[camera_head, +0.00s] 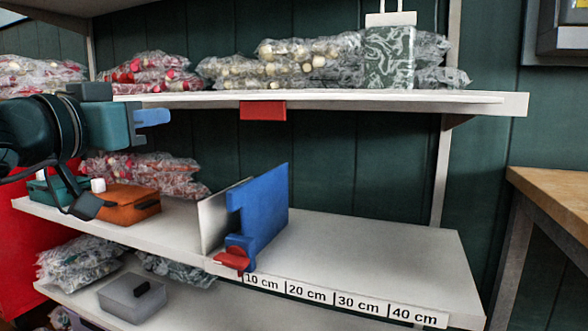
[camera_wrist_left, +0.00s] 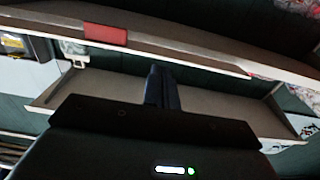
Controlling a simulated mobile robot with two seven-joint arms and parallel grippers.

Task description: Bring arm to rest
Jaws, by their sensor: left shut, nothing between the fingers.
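My left arm comes in from the left edge in the head view. Its gripper (camera_head: 152,117) is in front of the upper shelf's left part, with pale blue fingers pointing right. It is shut and empty. In the left wrist view the dark fingers (camera_wrist_left: 160,86) are together, with nothing between them, and shelves show beyond. My right gripper is in neither view.
The upper shelf (camera_head: 490,100) holds several plastic-wrapped bags and a red tag (camera_head: 263,110). On the middle shelf (camera_head: 400,250) a blue bracket (camera_head: 262,215) with a red clamp stands beside an orange box (camera_head: 130,207). The middle shelf's right part is clear.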

